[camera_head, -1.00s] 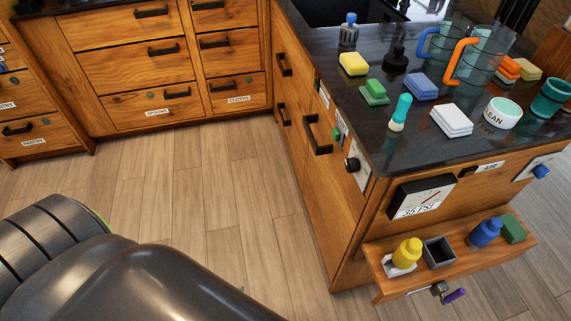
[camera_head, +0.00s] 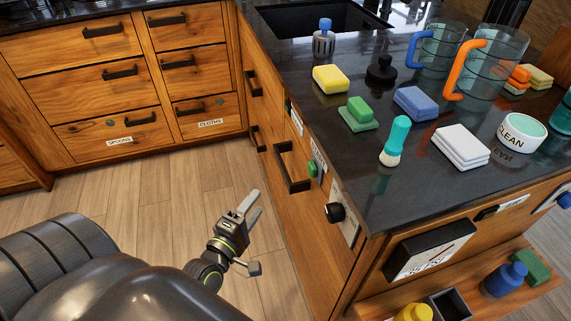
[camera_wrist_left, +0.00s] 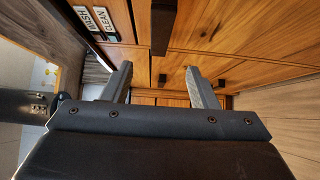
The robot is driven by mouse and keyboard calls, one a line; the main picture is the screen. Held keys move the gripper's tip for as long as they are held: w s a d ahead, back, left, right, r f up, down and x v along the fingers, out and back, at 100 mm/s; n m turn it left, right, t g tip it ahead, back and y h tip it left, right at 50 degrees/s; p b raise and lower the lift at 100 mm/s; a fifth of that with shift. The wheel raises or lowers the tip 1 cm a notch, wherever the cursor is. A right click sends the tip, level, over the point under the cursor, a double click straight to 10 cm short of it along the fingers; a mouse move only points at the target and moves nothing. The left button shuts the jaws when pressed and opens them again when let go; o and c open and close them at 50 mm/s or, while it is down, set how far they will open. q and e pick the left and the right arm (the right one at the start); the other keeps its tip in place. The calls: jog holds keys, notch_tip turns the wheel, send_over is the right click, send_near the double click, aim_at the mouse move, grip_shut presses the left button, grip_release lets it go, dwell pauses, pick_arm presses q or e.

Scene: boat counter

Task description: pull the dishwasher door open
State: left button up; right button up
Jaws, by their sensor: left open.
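The dishwasher door looks to be the wooden front panel (camera_head: 300,222) on the left side of the counter block, and it appears closed. Its black bar handle (camera_head: 291,168) stands out from it near the top. My left gripper (camera_head: 247,203) is open and empty, in front of and to the left of the panel, a little below the handle and apart from it. In the left wrist view the open fingers (camera_wrist_left: 161,86) point toward wooden fronts, and a dark handle (camera_wrist_left: 163,25) shows at the top, beyond the fingertips. My right gripper is out of view.
A green button (camera_head: 312,168) and a black knob (camera_head: 335,212) sit right of the handle. WASH/CLEAN labels (camera_wrist_left: 97,20) show in the left wrist view. The wooden floor (camera_head: 150,215) is clear.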

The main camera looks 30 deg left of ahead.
aim_at(281, 170)
pick_arm(q)
jog(key=w+p, duration=0.1)
jog(key=w, duration=0.4)
jog(key=w+a+p, duration=0.1)
jog(key=w+p, duration=0.1)
jog(key=w, duration=0.4)
jog(key=w+p, duration=0.2)
jog(key=w, duration=0.3)
jog(key=shift+w+a, duration=0.15)
jog(key=shift+w, duration=0.2)
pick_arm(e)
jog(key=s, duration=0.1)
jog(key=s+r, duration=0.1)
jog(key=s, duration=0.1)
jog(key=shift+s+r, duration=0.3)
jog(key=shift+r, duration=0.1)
pick_arm(q)
grip_shut()
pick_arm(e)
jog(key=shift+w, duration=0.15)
